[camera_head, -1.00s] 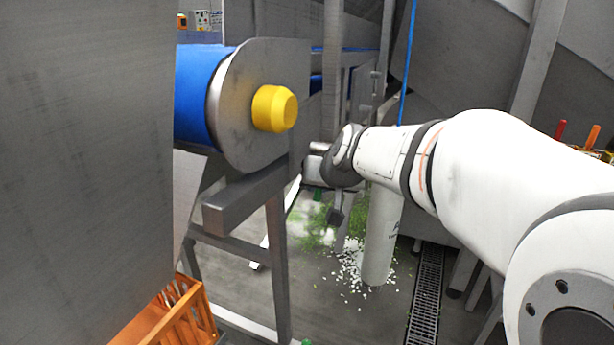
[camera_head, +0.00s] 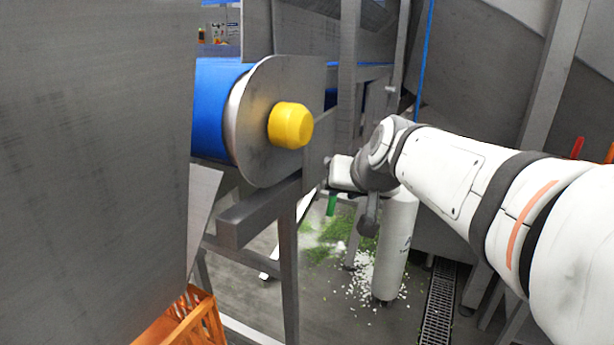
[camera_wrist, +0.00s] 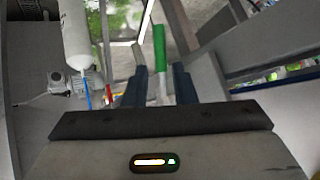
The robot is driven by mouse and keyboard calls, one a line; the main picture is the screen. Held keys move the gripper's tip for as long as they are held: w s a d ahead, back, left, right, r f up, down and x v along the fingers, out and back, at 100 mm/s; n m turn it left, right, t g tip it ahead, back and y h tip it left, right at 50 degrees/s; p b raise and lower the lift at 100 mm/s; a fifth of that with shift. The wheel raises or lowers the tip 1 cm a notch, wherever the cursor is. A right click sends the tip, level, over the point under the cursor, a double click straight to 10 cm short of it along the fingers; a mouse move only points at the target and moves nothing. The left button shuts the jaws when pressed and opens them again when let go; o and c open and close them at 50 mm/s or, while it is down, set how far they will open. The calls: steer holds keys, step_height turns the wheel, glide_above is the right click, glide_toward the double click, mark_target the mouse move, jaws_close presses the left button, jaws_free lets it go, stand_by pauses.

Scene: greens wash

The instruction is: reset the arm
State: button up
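My arm reaches in from the right in the head view. Its wrist end is beside the conveyor's end, above the littered floor. My gripper's two fingers (camera_wrist: 160,85) show in the wrist view, apart from each other. A green and white stick-like thing (camera_wrist: 159,50) shows between them. A green piece (camera_head: 332,203) also shows just below my wrist in the head view. The fingertips are hidden in the head view, and I cannot tell whether the fingers touch the stick.
A conveyor with a blue belt (camera_head: 213,110) and yellow end cap (camera_head: 291,125) stands left of my wrist. A white cylinder (camera_head: 397,245) stands near scattered white bits and greens (camera_head: 325,252). An orange crate (camera_head: 190,322) is at lower left. A floor drain (camera_head: 437,305) runs right.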

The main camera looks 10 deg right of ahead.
steer(key=s+f+g+h+p, duration=0.1)
steer(key=s+f+g+p, duration=0.2)
steer(key=s, duration=0.5)
steer(key=s+d+f+n+g+p, duration=0.1)
steer(key=s+f+g+p, duration=0.2)
steer(key=s+p, duration=0.3)
steer(key=s, duration=0.3)
steer(key=shift+s+n+h, duration=0.25)
steer(key=shift+n+h, duration=0.05)
steer(key=shift+h, duration=0.1)
